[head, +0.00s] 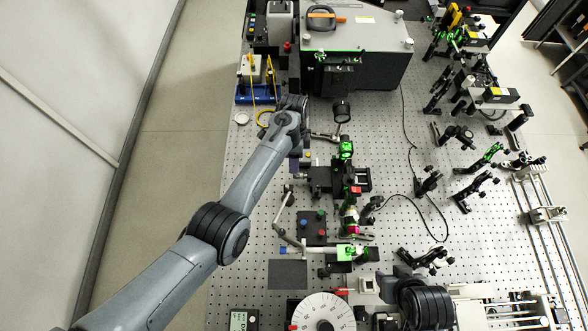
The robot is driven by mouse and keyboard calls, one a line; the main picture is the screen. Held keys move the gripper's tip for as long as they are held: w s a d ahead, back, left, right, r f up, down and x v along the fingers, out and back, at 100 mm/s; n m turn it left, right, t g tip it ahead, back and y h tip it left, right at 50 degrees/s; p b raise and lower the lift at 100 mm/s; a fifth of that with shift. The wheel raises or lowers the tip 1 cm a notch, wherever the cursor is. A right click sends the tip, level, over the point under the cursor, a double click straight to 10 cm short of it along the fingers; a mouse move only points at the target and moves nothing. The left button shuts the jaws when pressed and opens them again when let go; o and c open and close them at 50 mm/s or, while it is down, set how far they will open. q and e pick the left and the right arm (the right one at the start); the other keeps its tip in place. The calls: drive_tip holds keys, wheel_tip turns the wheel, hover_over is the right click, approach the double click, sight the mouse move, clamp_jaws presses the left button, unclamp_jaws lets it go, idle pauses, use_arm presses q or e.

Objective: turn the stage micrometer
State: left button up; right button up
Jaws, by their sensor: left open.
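My left arm comes in from the lower left, and its gripper (297,142) is open over the left part of the bench. Its fingers are small and partly hidden by the wrist. A dark stage assembly (322,180) stands just to the right of and below the gripper, with a red part on its right side. I cannot make out the micrometer knob for certain. The gripper appears apart from the stage. A ribbed black joint at the bottom right looks like part of my right arm; I see no right gripper.
A large grey instrument box (375,65) stands at the back. A blue tray (250,95) is at the back left. A white graduated dial (322,312) is at the front. Several optic mounts stand along the right. Loose black cables cross the perforated bench (395,215).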

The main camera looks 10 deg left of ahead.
sight(298, 176)
use_arm(q)
drive_tip(key=shift+x, duration=2.5)
use_arm(e)
drive_tip(key=shift+f, duration=0.15)
use_arm(q)
clamp_jaws()
drive_tip(key=t+p, duration=0.1)
drive_tip(key=p, duration=0.2)
drive_tip(key=t+p, duration=0.1)
drive_tip(key=p, duration=0.2)
drive_tip(key=t+p, duration=0.1)
drive_tip(key=p, duration=0.2)
drive_tip(key=shift+s+a+r+t+y, duration=0.1)
drive_tip(key=shift+s+r+t+y, duration=0.2)
drive_tip(key=shift+s+y, duration=0.1)
drive_tip(key=shift+f+t+p, duration=0.15)
drive_tip(key=shift+t+p, duration=0.15)
drive_tip(key=shift+p, duration=0.2)
drive_tip(key=shift+f, duration=0.1)
use_arm(e)
wheel_tip(298, 176, up, 10)
